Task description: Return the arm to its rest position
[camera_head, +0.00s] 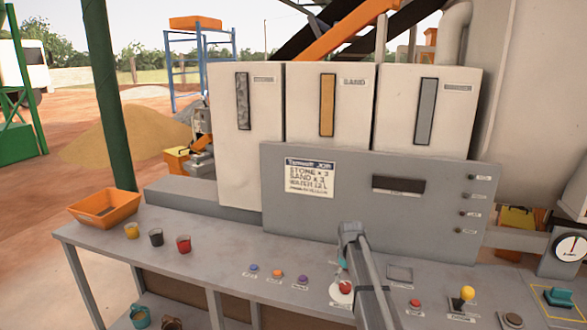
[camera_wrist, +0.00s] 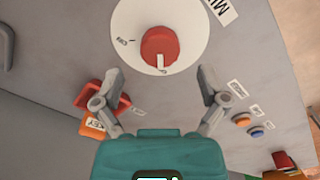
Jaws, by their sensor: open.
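My gripper (camera_wrist: 164,98) is open and empty in the wrist view, its two fingers spread on either side of a red knob. The red knob (camera_wrist: 159,46) sits on a white round dial (camera_wrist: 130,25) and lies just beyond the fingertips; I cannot tell any contact. In the head view my arm (camera_head: 368,280) reaches over the front of the grey bench, and the red knob (camera_head: 345,287) shows beside it. The gripper itself is mostly hidden there.
The bench (camera_head: 215,255) carries an orange tray (camera_head: 106,208), several small cups, coloured buttons (camera_head: 278,272), a yellow-topped lever (camera_head: 467,293) and a teal switch (camera_head: 558,297). A grey panel with a sign (camera_head: 310,177) stands behind, below three white hoppers (camera_head: 330,143). A green post (camera_head: 107,90) rises at left.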

